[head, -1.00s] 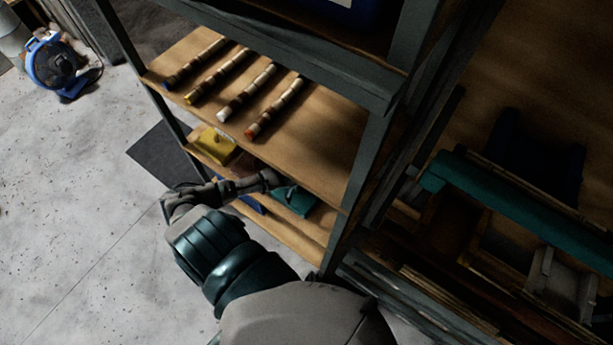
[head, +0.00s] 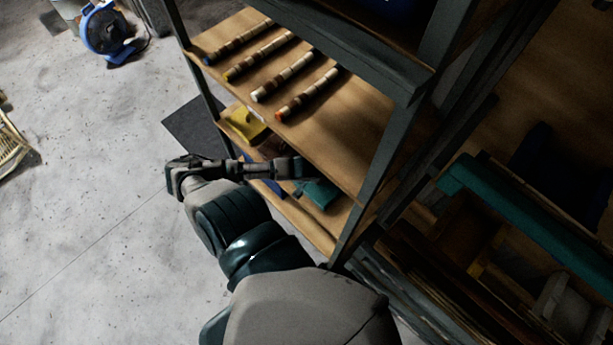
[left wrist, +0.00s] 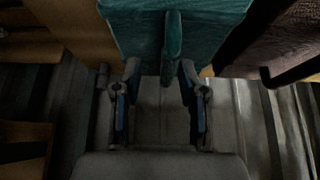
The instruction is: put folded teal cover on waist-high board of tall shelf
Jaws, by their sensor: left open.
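The folded teal cover (head: 321,193) lies on the lower board (head: 307,222) of the tall shelf, under the waist-high board (head: 345,143). My left gripper (head: 303,170) reaches in between the two boards from the left and is beside the cover. In the left wrist view the cover (left wrist: 205,28) fills the top middle, with a raised teal strip down its centre. My left gripper (left wrist: 160,72) is open there, its fingers either side of the strip's lower end. I cannot tell whether they touch the cover. My right gripper is not in view.
Several banded rattan rods (head: 284,82) lie on the left part of the waist-high board; its right part is bare. A yellow item (head: 246,124) sits on the lower board. A shelf post (head: 377,165) stands right of the cover. A blue fan (head: 106,32) stands on the floor.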

